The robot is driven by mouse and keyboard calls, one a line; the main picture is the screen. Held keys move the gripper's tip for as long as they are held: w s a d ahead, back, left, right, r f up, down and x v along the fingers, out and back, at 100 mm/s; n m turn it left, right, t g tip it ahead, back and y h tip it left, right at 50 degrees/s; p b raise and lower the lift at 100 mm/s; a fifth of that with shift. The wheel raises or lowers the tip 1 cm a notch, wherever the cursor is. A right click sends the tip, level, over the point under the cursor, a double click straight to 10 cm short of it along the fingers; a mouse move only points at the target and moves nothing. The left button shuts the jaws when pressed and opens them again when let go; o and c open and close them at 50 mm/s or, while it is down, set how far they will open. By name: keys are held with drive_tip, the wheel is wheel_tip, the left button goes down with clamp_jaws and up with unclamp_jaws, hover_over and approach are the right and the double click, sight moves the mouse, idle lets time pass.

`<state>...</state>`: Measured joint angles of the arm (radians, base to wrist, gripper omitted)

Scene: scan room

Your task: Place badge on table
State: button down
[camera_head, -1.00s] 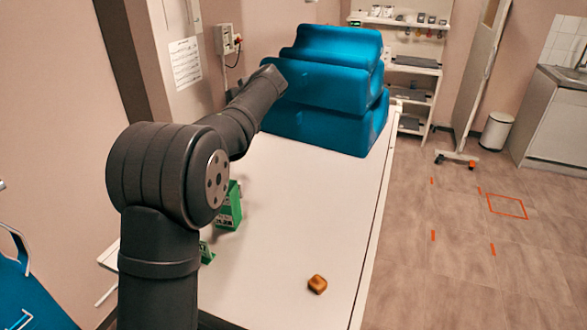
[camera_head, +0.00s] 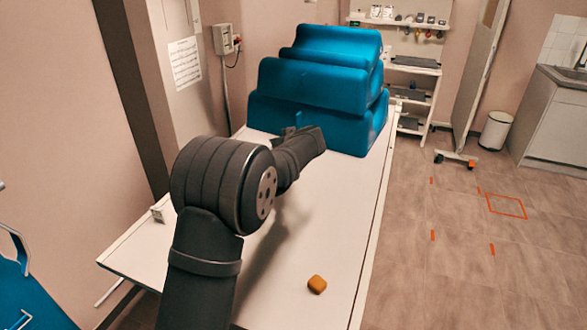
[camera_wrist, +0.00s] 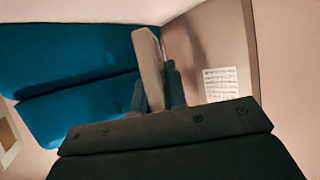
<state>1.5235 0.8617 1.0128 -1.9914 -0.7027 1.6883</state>
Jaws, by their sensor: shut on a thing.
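My gripper (camera_wrist: 153,95) is shut on a thin, pale beige-grey flat piece (camera_wrist: 149,62), seen nearly edge-on and upright between the dark fingers. I take it to be the badge, but its face does not show. In the head view my gripper is near the blue cushions, above the far part of the white table (camera_head: 335,225). The held piece cannot be made out there.
Stacked blue cushions (camera_head: 312,85) fill the table's far end. A small pale thing (camera_head: 157,214) stands at the left edge. The table's right side is otherwise clear.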

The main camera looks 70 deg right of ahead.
drive_tip(key=f, duration=0.4)
drive_tip(key=shift+w+d+f, duration=0.1)
drive_tip(key=shift+w+f, duration=0.2)
drive_tip(key=shift+w, duration=0.1)
drive_tip(key=w+f, duration=0.2)
drive_tip(key=w, duration=0.1)
drive_tip(key=w+d+f, duration=0.1)
drive_tip(key=w+f, duration=0.1)
drive_tip(key=w, duration=0.2)
drive_tip(key=w+d+f, duration=0.1)
drive_tip(key=w+f, duration=0.1)
drive_tip(key=w, duration=0.1)
drive_tip(key=shift+w+f, duration=0.3)
drive_tip(key=shift+f, duration=1.95)
drive_tip(key=shift+f, duration=0.15)
drive_tip(key=c, duration=1.5)
unclamp_jaws()
drive_tip(key=shift+o, duration=0.2)
